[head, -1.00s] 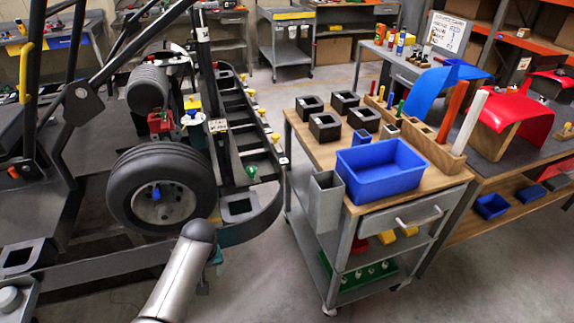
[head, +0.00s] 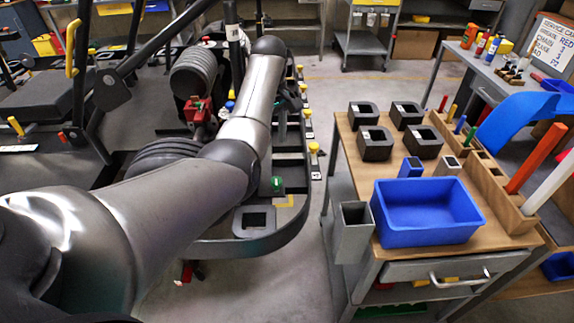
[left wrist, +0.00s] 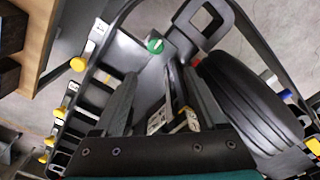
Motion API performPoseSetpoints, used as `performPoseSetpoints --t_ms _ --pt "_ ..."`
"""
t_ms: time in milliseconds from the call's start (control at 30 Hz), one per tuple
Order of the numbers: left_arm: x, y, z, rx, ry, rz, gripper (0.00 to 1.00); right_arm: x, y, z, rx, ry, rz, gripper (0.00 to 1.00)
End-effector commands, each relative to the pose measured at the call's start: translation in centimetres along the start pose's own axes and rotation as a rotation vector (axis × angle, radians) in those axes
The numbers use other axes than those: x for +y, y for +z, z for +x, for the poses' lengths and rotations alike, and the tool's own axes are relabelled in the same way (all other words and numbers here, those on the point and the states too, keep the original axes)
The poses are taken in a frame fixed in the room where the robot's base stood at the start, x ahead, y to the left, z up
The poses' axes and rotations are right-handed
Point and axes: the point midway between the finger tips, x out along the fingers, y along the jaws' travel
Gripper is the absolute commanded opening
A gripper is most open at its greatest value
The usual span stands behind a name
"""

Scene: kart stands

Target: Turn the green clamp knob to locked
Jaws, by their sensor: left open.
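The green clamp knob (head: 277,184) sits on the dark kart frame, near the curved bumper, to the right of the tyre. In the left wrist view the green knob (left wrist: 155,45) shows as a round cap with a pale bar, beyond the fingertips. My left gripper (left wrist: 160,84) is open with nothing held between its fingers, and it is apart from the knob. In the head view my left arm reaches over the kart, and its forearm hides much of the tyre; the gripper's fingers are not clear there. My right gripper is not in view.
Yellow knobs (head: 314,147) line the kart's side rail. A red part (head: 197,111) stands near the coiled spring. To the right is a cart with a blue bin (head: 427,212), black blocks and a grey holder (head: 353,232). Open floor lies between kart and cart.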

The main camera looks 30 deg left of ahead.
Motion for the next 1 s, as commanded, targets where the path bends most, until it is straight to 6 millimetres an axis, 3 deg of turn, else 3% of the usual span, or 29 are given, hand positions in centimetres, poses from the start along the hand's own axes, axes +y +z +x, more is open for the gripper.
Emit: performPoseSetpoints --t_ms 133,267,500,800,1000 --pt "0.4 0.1 -0.9 -0.023 -0.002 -0.031 0.74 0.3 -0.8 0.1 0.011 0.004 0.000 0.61" --pt "0.4 0.1 0.1 -0.025 -0.004 -0.035 0.74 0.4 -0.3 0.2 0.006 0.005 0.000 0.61" --pt "0.3 0.2 4.7 -0.026 -0.006 -0.034 0.74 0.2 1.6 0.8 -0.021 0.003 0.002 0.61" --pt "0.4 0.3 11.1 -0.025 -0.003 -0.033 0.74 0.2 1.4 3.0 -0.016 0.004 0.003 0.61" --pt "0.4 0.3 13.5 -0.023 -0.002 -0.034 0.74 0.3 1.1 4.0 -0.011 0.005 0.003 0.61"
